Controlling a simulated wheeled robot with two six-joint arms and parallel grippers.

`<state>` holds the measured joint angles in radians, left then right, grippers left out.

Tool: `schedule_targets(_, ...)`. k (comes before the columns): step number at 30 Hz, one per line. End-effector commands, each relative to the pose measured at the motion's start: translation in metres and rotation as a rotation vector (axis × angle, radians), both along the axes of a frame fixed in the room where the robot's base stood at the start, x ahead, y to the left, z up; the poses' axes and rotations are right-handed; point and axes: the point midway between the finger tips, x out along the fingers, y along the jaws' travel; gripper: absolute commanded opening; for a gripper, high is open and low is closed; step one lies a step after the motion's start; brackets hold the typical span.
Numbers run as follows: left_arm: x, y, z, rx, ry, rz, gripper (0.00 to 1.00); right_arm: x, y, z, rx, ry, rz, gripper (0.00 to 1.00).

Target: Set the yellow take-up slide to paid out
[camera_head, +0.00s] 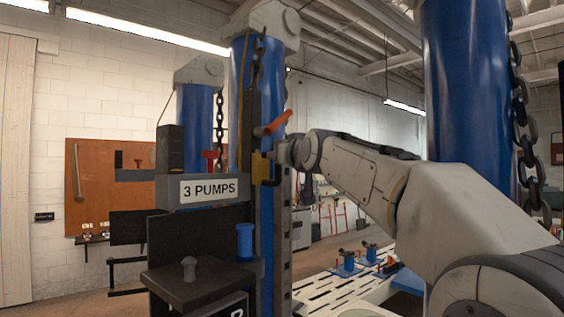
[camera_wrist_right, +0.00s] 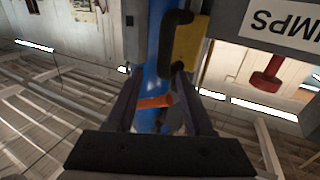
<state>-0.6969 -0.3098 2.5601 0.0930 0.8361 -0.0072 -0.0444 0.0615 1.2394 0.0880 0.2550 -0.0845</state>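The yellow take-up slide (camera_head: 261,168) is a small yellow block on the side of the blue post, with a black bar handle (camera_head: 276,171). In the upside-down right wrist view the yellow slide (camera_wrist_right: 189,42) and its black handle (camera_wrist_right: 174,35) show just beyond the fingertips. My right gripper (camera_head: 284,152) is at the slide's right side in the head view. Its two fingers (camera_wrist_right: 156,72) are apart in the wrist view, with nothing clearly gripped. I cannot tell whether a finger touches the handle. My left gripper is not in view.
An orange lever (camera_head: 277,123) sticks out just above the slide. The "3 PUMPS" sign (camera_head: 208,190), a red knob (camera_head: 209,155) and a dark shelf (camera_head: 195,284) are to the left. A slotted bench (camera_head: 325,290) lies lower right. A chain (camera_head: 524,110) hangs at right.

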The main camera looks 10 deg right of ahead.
Motion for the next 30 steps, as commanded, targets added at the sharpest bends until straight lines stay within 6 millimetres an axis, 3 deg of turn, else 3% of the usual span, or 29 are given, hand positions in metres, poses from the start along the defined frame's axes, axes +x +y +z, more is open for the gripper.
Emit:
schedule_targets(10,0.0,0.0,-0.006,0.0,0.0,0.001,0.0,-0.005,0.0,-0.007,-0.001,0.01,0.002,0.52)
schedule_targets(24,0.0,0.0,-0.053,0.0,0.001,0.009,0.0,-0.088,-0.005,-0.007,0.0,0.007,0.0,0.52)
schedule_targets(30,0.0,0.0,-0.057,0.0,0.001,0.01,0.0,-0.103,-0.007,-0.005,-0.001,0.008,0.0,0.52)
